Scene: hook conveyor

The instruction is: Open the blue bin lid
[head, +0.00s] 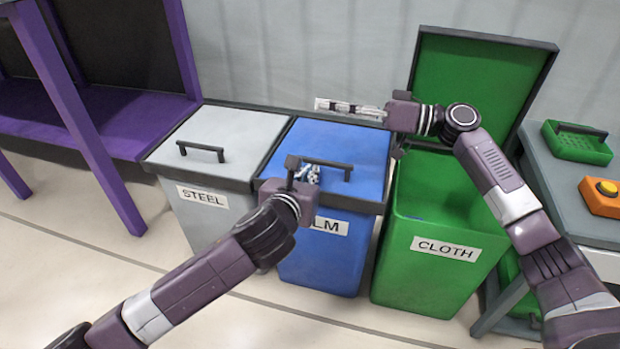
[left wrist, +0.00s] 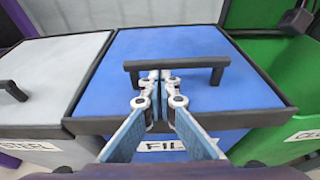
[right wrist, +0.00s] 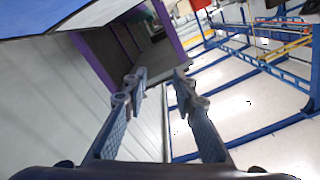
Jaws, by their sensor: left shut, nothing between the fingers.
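The blue bin (head: 325,255) stands in the middle of the row, and its blue lid (head: 352,140) is down. A dark bar handle (head: 338,165) is on the lid; it also shows in the left wrist view (left wrist: 205,63).
A grey steel bin (head: 225,135) with its lid down stands left of the blue bin. A green cloth bin (head: 420,275) stands right, its lid (head: 470,85) raised against the wall. A table (head: 575,180) is at the right, and a purple frame (head: 85,130) at the left.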

